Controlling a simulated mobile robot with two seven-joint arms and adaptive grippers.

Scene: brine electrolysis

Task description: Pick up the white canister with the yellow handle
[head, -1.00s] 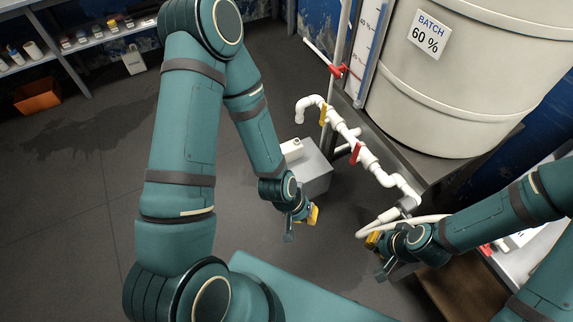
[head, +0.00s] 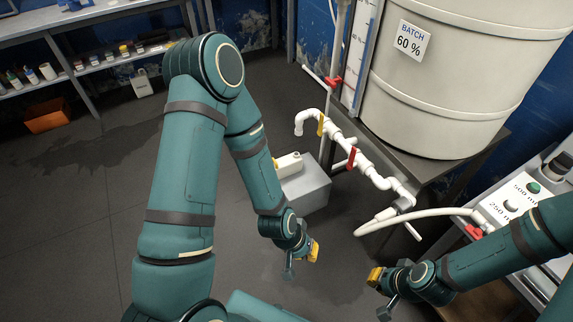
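A white canister (head: 291,162) rests on top of a grey box (head: 308,188) on the floor, partly hidden behind my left arm. A small yellow part shows at its left end; I cannot tell whether it is the handle. My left gripper (head: 301,261) is below and in front of the grey box in the picture, apart from the canister. Its fingers look spread, with nothing between them. My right gripper (head: 380,293) is at the lower right, well away from the canister. Its fingers also look spread and empty.
A large tank (head: 455,85) on a dark stand is at the upper right. White piping (head: 345,145) with red and yellow valve handles and a white hose (head: 440,213) hang near the box. Another white container (head: 142,83) stands by the back shelves.

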